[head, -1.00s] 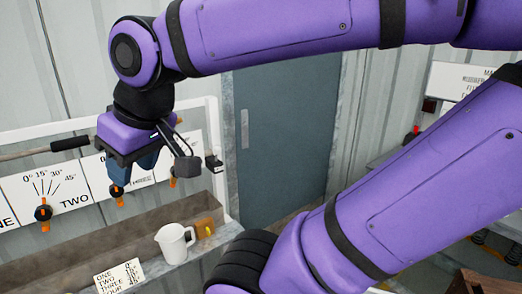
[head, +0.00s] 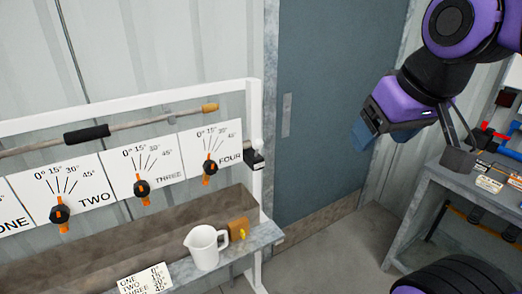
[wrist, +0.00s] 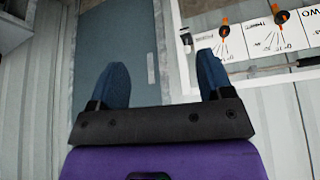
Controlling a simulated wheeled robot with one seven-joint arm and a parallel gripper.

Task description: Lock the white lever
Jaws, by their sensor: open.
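I cannot make out a white lever for certain in either view. My gripper (head: 362,135) is open and empty in front of the blue-grey door in the head view, right of the dial panels. Its two blue fingers stand apart in the wrist view (wrist: 162,62), with the door and the dial panels beyond them. A long grey rod with a black grip (head: 87,134) and an orange end (head: 210,107) runs above the dials. A small black and white fitting (head: 253,158) sits on the white frame (head: 257,110) beside dial FOUR.
Orange-pointer dials sit on white cards, among them dial THREE (head: 142,188) and dial FOUR (head: 209,167). A white jug (head: 205,248) and a brown block (head: 239,230) stand on the ledge. A grey bench (head: 425,200) at right holds red and blue parts. Floor shows between.

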